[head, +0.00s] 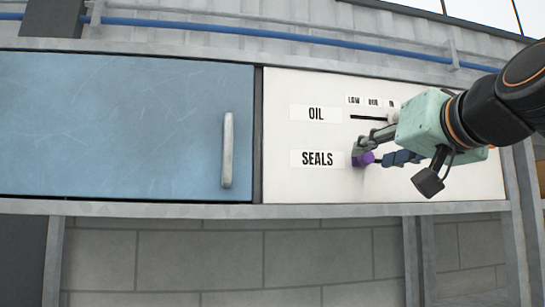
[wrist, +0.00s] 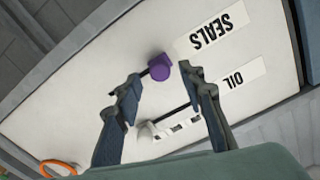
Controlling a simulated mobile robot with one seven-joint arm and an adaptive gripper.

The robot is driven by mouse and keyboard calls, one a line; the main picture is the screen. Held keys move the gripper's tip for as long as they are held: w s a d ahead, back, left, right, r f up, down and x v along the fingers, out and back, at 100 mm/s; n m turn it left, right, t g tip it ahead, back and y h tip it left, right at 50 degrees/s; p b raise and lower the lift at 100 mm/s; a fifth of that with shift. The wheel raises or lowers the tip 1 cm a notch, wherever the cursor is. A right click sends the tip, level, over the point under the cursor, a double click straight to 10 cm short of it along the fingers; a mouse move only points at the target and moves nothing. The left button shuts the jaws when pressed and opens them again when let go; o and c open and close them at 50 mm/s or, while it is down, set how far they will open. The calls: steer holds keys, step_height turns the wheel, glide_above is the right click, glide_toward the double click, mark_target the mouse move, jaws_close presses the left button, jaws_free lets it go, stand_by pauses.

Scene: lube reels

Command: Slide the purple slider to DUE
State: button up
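The purple slider (head: 363,159) sits at the left end of the SEALS slot, next to the SEALS label (head: 317,158), under the LOW column. The DUE label (head: 373,101) is the middle one of the row at the panel top. My gripper (head: 373,152) is at the panel beside the slider. In the wrist view my gripper (wrist: 160,75) is open, and the purple slider (wrist: 159,66) shows between and just beyond the fingertips. I cannot tell whether a finger touches it. In the head view the fingers hide most of the SEALS slot.
Above is the OIL slot (head: 368,117) with a white slider (head: 391,117) towards its right end; it also shows in the wrist view (wrist: 145,131), close to the fingers. A blue cabinet door (head: 120,125) with a grey handle (head: 227,150) is left of the white panel (head: 290,185).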

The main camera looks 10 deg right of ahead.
mark_target(369, 156)
steer(key=shift+w+a+p, duration=0.1)
steer(key=shift+w+p, duration=0.2)
steer(key=shift+w, duration=1.6)
jaws_close()
